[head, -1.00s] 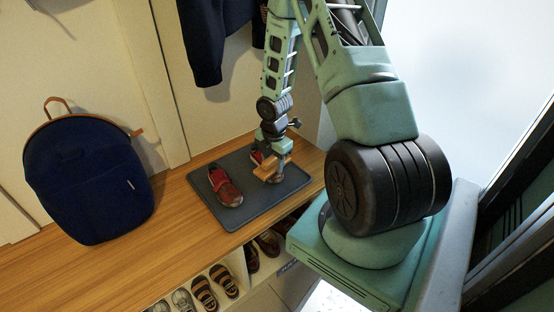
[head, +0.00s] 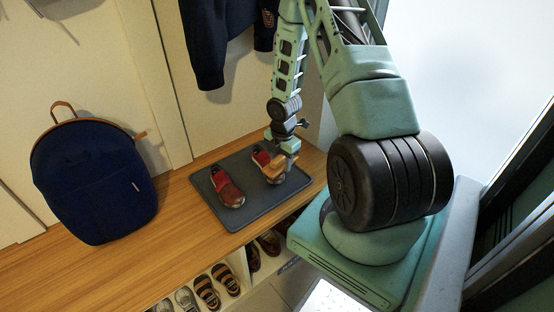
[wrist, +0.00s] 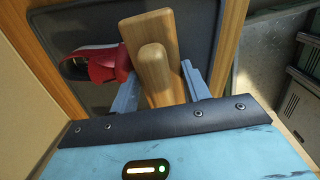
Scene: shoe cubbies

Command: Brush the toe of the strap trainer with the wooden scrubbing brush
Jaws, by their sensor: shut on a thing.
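The wooden scrubbing brush (head: 273,168) is gripped by my gripper (head: 287,160), at the toe end of the right-hand red shoe (head: 261,156). In the wrist view the brush (wrist: 152,40) stands between the two grey-blue fingers of my gripper (wrist: 160,88). The red shoe (wrist: 103,66) shows to its left, partly hidden by the brush. Whether the bristles touch the toe cannot be told. A second red shoe (head: 229,190) lies apart on the left of the tray. Which shoe is the strap trainer is hard to tell at this size.
Both shoes are on a dark grey tray (head: 258,208) on the wooden bench (head: 120,262). A navy backpack (head: 90,180) stands at the left. Cubbies below hold several shoes (head: 207,292). A dark garment (head: 212,50) hangs behind. The bench between backpack and tray is clear.

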